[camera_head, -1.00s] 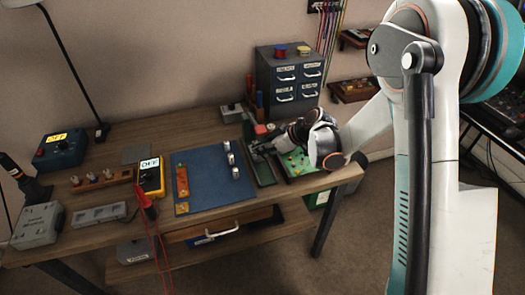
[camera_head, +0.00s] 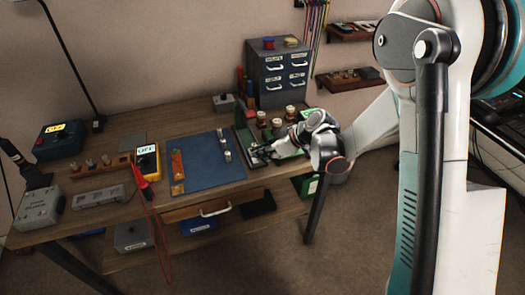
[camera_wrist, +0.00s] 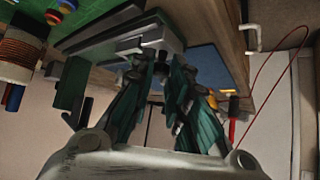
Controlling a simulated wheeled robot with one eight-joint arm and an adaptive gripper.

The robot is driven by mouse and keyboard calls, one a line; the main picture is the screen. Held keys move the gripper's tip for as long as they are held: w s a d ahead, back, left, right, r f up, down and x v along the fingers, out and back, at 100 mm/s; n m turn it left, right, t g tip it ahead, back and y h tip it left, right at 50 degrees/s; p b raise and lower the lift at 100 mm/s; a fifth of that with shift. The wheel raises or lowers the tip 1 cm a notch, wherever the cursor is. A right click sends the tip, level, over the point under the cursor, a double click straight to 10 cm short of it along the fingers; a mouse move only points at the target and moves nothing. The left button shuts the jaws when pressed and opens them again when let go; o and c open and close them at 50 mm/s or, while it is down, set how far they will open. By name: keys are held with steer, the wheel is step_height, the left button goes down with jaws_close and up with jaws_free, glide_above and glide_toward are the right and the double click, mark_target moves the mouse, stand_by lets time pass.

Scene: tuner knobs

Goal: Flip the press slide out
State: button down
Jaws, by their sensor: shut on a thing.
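My gripper (camera_head: 262,152) is at the right part of the workbench's front edge, over a small press with a green base (camera_head: 243,138). In the wrist view my gripper (camera_wrist: 162,62) has its teal-padded fingers closed at the grey metal slide (camera_wrist: 105,48) of the press. The fingers hide part of the slide, and its exact position on the base is hard to tell. A green board (camera_wrist: 20,40) lies beside the press, with copper-wound spools on it (camera_wrist: 22,45).
A blue mat (camera_head: 205,165) with small knobs lies left of the press. A yellow meter (camera_head: 147,162) and grey boxes stand further left. A drawer cabinet (camera_head: 280,75) stands behind. Under the bench front is a drawer with a white handle (camera_head: 215,209).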

steer(key=c, duration=1.5)
jaws_free()
steer(key=shift+s, duration=0.15)
steer(key=shift+d, duration=0.1)
steer(key=v, duration=1.2)
steer(key=s+d+r+m+t+h, duration=0.1)
steer(key=s+d+r+m+h, duration=0.1)
steer(key=s, duration=0.6)
steer(key=s+d+r+m+t+h, duration=0.1)
steer(key=s+d+r+m+h, duration=0.2)
steer(key=s+m, duration=0.3)
steer(key=s+d+r+m+h, duration=0.2)
steer(key=s+d+r+m, duration=0.1)
steer(key=s, duration=0.8)
steer(key=shift+s+r+m+t+h, duration=0.2)
steer(key=shift+r+m, duration=0.1)
steer(key=shift+r, duration=0.15)
steer(key=shift+s+r+m+t+h, duration=0.2)
steer(key=shift+r+m, duration=0.1)
steer(key=shift+r, duration=0.2)
